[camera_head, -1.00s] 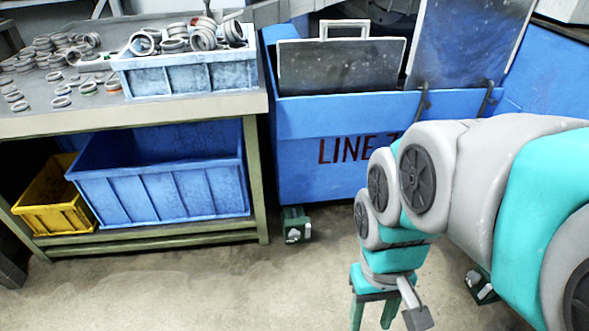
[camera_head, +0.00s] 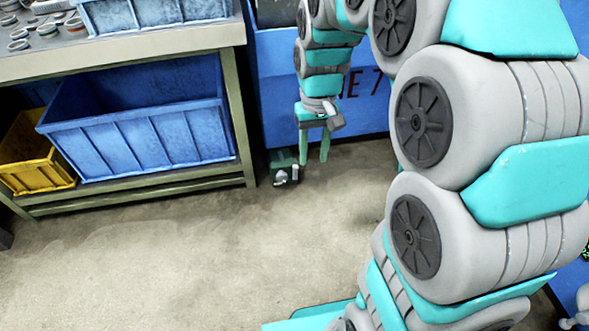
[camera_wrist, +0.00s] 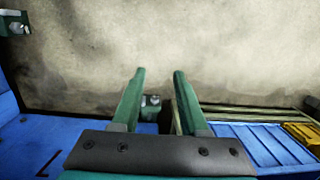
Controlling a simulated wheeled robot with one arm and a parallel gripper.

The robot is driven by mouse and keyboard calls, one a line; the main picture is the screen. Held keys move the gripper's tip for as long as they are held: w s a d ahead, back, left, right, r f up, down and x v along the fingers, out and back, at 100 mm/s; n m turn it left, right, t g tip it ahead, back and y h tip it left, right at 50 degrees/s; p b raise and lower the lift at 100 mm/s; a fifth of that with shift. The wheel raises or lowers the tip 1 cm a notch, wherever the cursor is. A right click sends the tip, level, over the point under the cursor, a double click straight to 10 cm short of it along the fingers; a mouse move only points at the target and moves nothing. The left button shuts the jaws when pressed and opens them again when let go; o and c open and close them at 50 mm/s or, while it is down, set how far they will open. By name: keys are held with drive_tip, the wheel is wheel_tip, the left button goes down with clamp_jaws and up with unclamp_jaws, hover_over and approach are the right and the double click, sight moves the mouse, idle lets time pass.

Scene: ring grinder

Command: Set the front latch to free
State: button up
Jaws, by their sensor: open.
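A small green latch block (camera_head: 284,170) with pale grey lever parts sits low at the foot of the blue machine. In the wrist view a green latch block (camera_wrist: 151,101) shows between my fingers, beyond them and partly hidden by the gripper. A second similar green block (camera_wrist: 14,25) is at the top left of the wrist view. The frames do not label which one is the front latch. My gripper (camera_head: 314,158) points down, just right of the first block in the head view. Its fingers (camera_wrist: 159,73) are apart with nothing held. The lever setting is too small to tell.
The blue machine (camera_head: 275,95) stands behind my gripper. A workbench (camera_head: 120,46) at left holds a blue bin (camera_head: 150,140) and a yellow bin (camera_head: 40,172) on its lower shelf. The concrete floor (camera_head: 190,260) in front is clear.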

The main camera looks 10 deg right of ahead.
drive_tip(key=w+f+b, duration=0.2)
drive_tip(key=w+f, duration=0.5)
drive_tip(key=w, duration=0.4)
drive_tip(key=t+b, duration=0.1)
drive_tip(key=b, duration=0.3)
hover_over(295, 166)
wheel_tip(295, 166, down, 28)
drive_tip(key=shift+s+f, duration=0.1)
drive_tip(key=shift+s, duration=0.05)
drive_tip(key=shift+w+f, duration=0.2)
drive_tip(key=shift+f, duration=0.55)
wheel_tip(295, 166, down, 7)
drive_tip(key=shift+f+b, duration=0.1)
drive_tip(key=shift+b, duration=0.25)
clamp_jaws()
